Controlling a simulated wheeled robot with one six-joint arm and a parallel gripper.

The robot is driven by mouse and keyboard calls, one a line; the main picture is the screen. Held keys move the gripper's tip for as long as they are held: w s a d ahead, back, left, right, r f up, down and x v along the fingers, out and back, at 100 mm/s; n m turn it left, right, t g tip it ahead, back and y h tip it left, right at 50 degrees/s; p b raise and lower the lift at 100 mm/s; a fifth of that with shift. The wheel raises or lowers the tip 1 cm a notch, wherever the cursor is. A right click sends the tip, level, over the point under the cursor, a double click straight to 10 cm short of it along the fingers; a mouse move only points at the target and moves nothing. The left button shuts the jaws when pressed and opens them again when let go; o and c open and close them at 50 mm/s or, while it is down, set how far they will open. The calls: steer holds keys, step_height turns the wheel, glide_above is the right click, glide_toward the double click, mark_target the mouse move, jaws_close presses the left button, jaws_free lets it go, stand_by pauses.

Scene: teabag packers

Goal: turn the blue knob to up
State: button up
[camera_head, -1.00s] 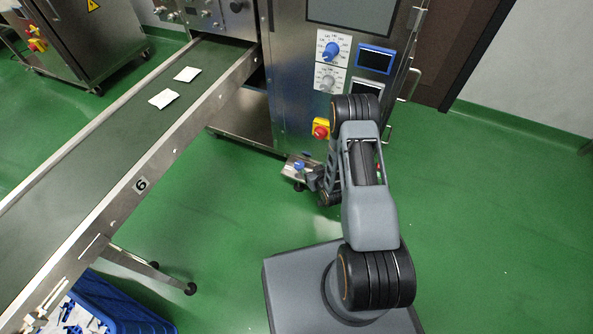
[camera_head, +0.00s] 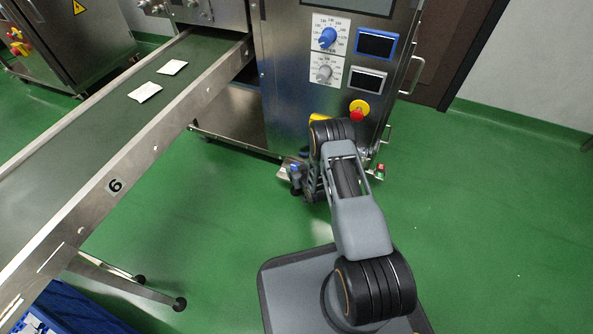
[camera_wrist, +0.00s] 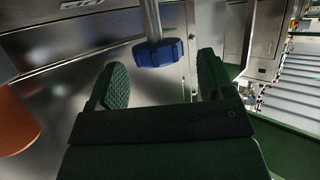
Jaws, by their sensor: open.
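A blue knob (camera_head: 328,38) with a numbered scale is on the white panel of the steel machine in the head view. A second blue knob (camera_head: 294,169) is low at the machine's front, beside the end of my arm. In the wrist view a lobed blue knob (camera_wrist: 160,52) on a metal rod lies ahead of my gripper (camera_wrist: 163,76), roughly centred between its fingertips. The gripper is open and empty; I cannot tell whether it touches that knob. In the head view my gripper is mostly hidden by my arm.
A grey dial (camera_head: 323,73) sits below the panel's blue knob. A red emergency button (camera_head: 358,113) is on the machine front, near my arm. The conveyor (camera_head: 110,150) with two white teabags runs along the left. A blue crate (camera_head: 65,312) is at lower left. Green floor at right is clear.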

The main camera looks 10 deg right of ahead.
steer(key=shift+b+x, duration=0.3)
steer(key=shift+x, duration=0.7)
steer(key=c, duration=0.9)
